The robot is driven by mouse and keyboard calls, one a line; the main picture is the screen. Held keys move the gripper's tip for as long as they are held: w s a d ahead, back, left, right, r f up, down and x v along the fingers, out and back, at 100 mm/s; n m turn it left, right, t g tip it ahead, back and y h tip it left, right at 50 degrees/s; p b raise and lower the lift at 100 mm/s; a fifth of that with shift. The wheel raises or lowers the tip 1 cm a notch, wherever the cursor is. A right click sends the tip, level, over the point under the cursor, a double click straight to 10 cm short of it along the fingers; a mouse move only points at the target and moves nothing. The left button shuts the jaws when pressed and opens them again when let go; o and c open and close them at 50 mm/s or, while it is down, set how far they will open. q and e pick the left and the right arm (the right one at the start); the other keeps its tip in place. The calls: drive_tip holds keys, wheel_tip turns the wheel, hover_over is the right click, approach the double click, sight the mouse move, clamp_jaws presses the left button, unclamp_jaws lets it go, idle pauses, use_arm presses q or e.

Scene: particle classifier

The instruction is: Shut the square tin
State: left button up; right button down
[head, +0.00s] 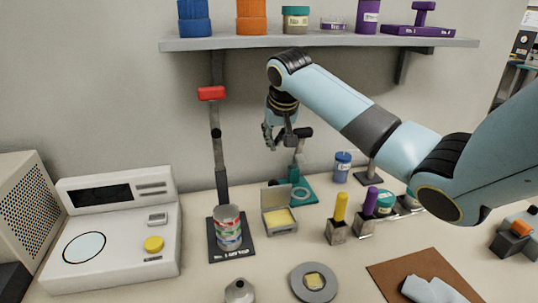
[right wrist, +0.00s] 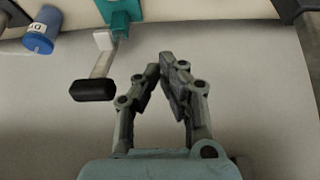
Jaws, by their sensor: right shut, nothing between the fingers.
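The square tin (head: 280,222) is a small grey box on the table in the head view, holding yellow material. Its lid (head: 275,197) stands up at the back, so the tin is open. My right gripper (head: 277,144) hangs in the air above and behind the tin, well clear of it. Its fingers are shut and empty, and the fingertips also show in the right wrist view (right wrist: 165,67). The tin does not show in the right wrist view. My left gripper is in neither view.
A teal press with a black-handled lever (right wrist: 95,90) stands behind the tin, close to my right gripper. A striped can (head: 228,232) sits left of the tin, and a yellow-handled tool (head: 340,207) stands right. A shelf (head: 320,42) hangs above.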

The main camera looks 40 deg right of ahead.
sight(274, 192)
use_arm(q)
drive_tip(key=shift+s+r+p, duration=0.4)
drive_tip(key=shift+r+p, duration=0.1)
drive_tip(key=shift+p, duration=0.05)
use_arm(e)
wheel_tip(274, 192, down, 9)
drive_tip(key=shift+w, duration=0.15)
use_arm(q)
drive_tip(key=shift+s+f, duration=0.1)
use_arm(e)
drive_tip(key=shift+f, duration=0.1)
